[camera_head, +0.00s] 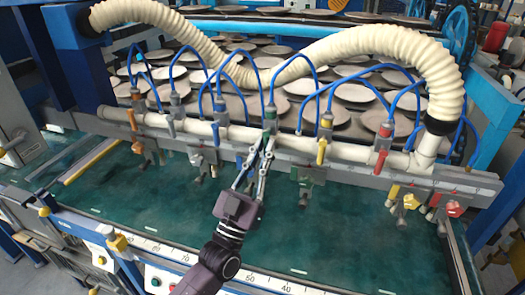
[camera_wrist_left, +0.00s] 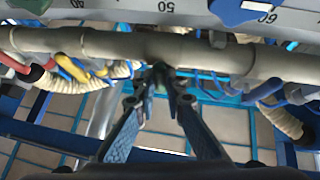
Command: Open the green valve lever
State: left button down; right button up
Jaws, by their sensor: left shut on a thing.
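The green valve lever (camera_head: 268,140) is at the middle of the pale pipe in the head view, mostly hidden by my fingers. My left gripper (camera_head: 262,152) reaches up to it from below, with its fingertips at the lever. In the left wrist view, the fingertips of my left gripper (camera_wrist_left: 168,78) are close together just below the pipe, with a bit of the green lever (camera_wrist_left: 160,84) between them. The gripper is shut on the lever. The lever's exact angle is hard to tell. My right gripper is in neither view.
Along the pipe (camera_head: 345,150) are other levers: a blue one (camera_head: 215,133) to the left, a yellow one (camera_head: 321,152) and a red one (camera_head: 380,160) to the right. Thin blue hoses and a thick cream hose (camera_head: 440,75) arch above.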

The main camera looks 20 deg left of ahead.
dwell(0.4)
pick_arm(q)
jog(key=c, duration=2)
grip_release()
jog(key=shift+s+f, duration=0.1)
jog(key=shift+f, duration=0.05)
jog(key=v, duration=1.1)
jog(key=shift+s+f, duration=0.25)
jog(key=shift+s, duration=0.1)
jog(key=shift+w+d, duration=0.1)
